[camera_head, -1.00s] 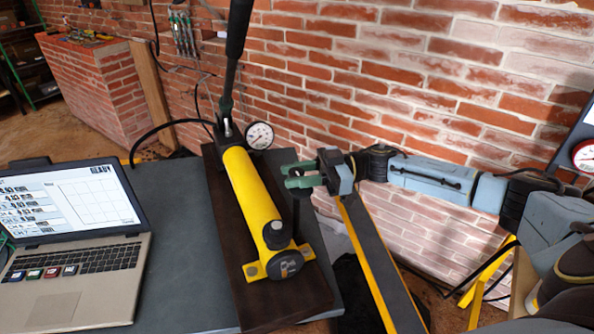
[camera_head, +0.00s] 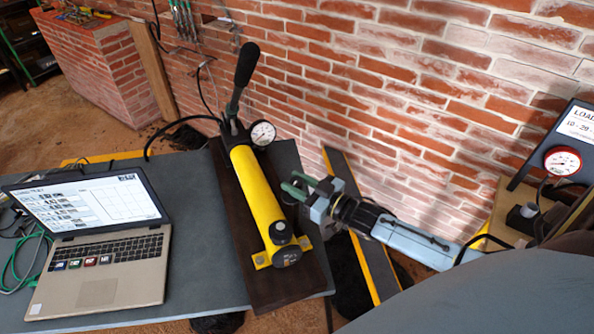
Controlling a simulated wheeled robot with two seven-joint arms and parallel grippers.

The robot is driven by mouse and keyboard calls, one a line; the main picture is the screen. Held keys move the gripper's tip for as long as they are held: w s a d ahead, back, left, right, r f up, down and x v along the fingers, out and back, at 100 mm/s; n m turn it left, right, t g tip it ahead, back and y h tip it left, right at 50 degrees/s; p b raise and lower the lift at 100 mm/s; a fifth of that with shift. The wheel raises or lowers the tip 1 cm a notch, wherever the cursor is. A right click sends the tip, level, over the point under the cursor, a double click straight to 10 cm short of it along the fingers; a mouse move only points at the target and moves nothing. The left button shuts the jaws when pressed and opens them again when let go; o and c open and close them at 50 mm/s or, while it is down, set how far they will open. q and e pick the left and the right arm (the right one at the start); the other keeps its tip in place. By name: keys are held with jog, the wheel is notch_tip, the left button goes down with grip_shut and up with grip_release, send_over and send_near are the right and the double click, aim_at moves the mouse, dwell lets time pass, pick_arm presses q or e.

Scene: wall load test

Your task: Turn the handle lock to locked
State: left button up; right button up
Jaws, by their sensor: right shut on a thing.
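The yellow hand pump (camera_head: 256,190) lies on a dark wooden board at the table's right side. Its black lever handle (camera_head: 246,68) stands raised at the far end, next to a round white gauge (camera_head: 262,134). My right gripper (camera_head: 296,190), with green fingers, reaches in from the right over the board's right edge, beside the pump barrel. It is shut on a small dark part there, apparently the handle lock, which the fingers mostly hide. I cannot read the lock's position or any marking. My left gripper is not in view.
An open laptop (camera_head: 105,250) stands on the grey table (camera_head: 200,285), left of the pump. A brick wall (camera_head: 400,90) rises behind. A yellow-edged dark beam (camera_head: 368,250) is right of the table. A load display with a red gauge (camera_head: 562,161) stands at far right.

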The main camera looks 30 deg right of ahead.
jog(key=m+t+h+p, duration=0.1)
jog(key=m+h, duration=0.1)
jog(key=shift+a+h, duration=0.15)
jog(key=shift+h, duration=0.25)
jog(key=m+h+p, duration=0.1)
jog(key=m+h, duration=0.1)
jog(key=h, duration=0.1)
jog(key=shift+h, duration=0.3)
jog(key=shift+m+h+p, duration=0.3)
jog(key=shift+m+h, duration=0.6)
jog(key=shift+h, duration=0.2)
jog(key=shift+m+h, duration=1)
jog(key=shift+h, duration=0.7)
jog(key=shift+g+h, duration=0.3)
jog(key=o, duration=0.9)
jog(key=shift+o, duration=0.2)
jog(key=shift+s, duration=0.1)
